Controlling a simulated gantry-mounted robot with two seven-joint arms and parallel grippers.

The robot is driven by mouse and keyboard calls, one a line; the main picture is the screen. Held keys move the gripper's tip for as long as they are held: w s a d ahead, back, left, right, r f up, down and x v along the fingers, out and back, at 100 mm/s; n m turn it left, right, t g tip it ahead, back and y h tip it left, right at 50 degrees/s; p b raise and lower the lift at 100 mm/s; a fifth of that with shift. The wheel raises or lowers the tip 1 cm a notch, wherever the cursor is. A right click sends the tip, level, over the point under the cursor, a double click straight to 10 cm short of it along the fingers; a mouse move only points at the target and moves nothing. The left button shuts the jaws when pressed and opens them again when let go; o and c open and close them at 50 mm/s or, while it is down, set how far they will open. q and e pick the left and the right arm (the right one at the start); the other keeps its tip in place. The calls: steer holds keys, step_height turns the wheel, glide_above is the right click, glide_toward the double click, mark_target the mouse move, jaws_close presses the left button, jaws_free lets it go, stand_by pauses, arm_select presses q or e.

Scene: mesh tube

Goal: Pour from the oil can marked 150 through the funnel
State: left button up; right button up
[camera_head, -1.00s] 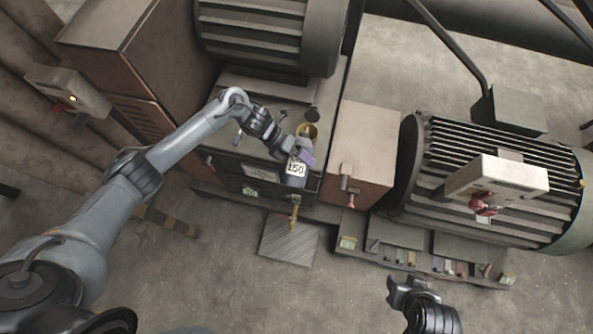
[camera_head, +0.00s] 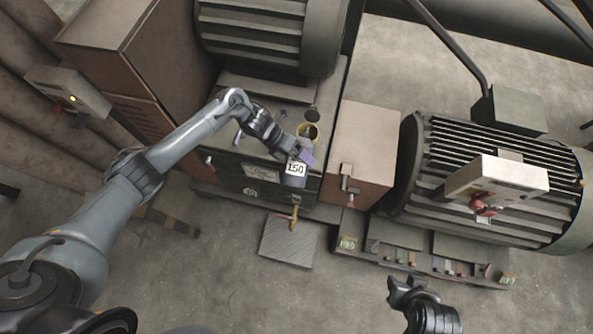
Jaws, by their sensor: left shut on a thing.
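The oil can marked 150 (camera_head: 296,177) is a dark bluish can with a white label, in front of the dark machine housing. My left gripper (camera_head: 296,151) is shut on the can near its top. The yellow-rimmed funnel (camera_head: 308,131) sits on top of the housing, just behind the can, with its dark opening showing. The can is in front of the funnel rim, and I cannot tell whether its spout is over it. My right gripper (camera_head: 400,287) is at the bottom right, away from everything; its jaw opening is unclear.
A brown box with a tap (camera_head: 362,150) stands right of the funnel. A large finned motor (camera_head: 500,150) is farther right. A brass tap (camera_head: 294,216) hangs above a ridged floor plate (camera_head: 288,241).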

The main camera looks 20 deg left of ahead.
arm_select(q)
steer(key=shift+w+r, duration=0.1)
steer(key=shift+r, duration=0.05)
stand_by(0.5)
steer(key=shift+w+r, duration=0.1)
steer(key=shift+r, duration=0.1)
steer(key=shift+w+r+g+b, duration=0.1)
steer(key=shift+r+g+b, duration=0.3)
steer(key=shift+b, duration=0.05)
steer(key=shift+f, duration=0.1)
stand_by(0.8)
